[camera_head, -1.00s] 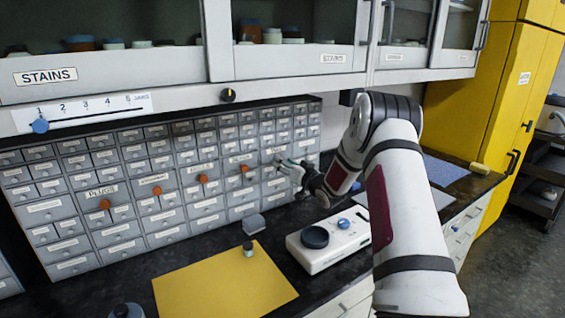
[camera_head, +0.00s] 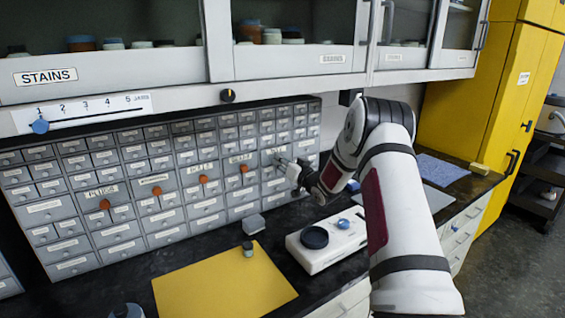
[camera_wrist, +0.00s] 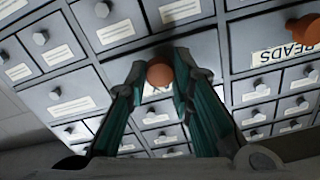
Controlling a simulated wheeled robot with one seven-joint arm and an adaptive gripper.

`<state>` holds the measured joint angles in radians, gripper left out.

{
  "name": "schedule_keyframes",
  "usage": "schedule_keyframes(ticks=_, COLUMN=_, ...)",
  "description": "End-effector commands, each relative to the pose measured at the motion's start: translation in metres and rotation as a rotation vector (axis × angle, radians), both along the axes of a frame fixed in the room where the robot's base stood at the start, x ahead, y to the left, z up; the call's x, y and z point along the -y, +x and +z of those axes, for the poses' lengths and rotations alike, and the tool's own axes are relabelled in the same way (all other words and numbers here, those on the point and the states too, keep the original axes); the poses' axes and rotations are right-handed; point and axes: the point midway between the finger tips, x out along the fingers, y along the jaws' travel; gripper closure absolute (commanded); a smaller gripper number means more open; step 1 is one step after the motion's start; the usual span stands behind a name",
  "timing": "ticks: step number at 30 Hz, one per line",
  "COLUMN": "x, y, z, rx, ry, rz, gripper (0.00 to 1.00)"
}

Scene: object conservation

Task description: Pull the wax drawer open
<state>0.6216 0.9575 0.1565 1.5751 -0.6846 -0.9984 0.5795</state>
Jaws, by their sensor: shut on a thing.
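I cannot tell clearly how far the drawer stands out from the cabinet.
The beads drawer's orange knob (camera_head: 244,168) is beside it. Below on the black counter are a small grey block (camera_head: 253,224), a white device with a dark disc (camera_head: 330,243) and a yellow mat (camera_head: 220,285). A white cabinet with glass doors (camera_head: 295,45) hangs above.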

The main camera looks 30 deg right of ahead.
Motion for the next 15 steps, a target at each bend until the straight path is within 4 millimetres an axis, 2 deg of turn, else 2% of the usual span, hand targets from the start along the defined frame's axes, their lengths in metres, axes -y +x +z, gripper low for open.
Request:
schedule_keyframes(ticks=9, x=0.003, y=-0.062, z=0.002, rx=-0.006, ry=0.002, rz=-0.001, gripper=1.0)
schedule_keyframes(ticks=15, x=0.004, y=-0.092, z=0.001, rx=-0.005, ry=0.001, rz=-0.002, gripper=1.0)
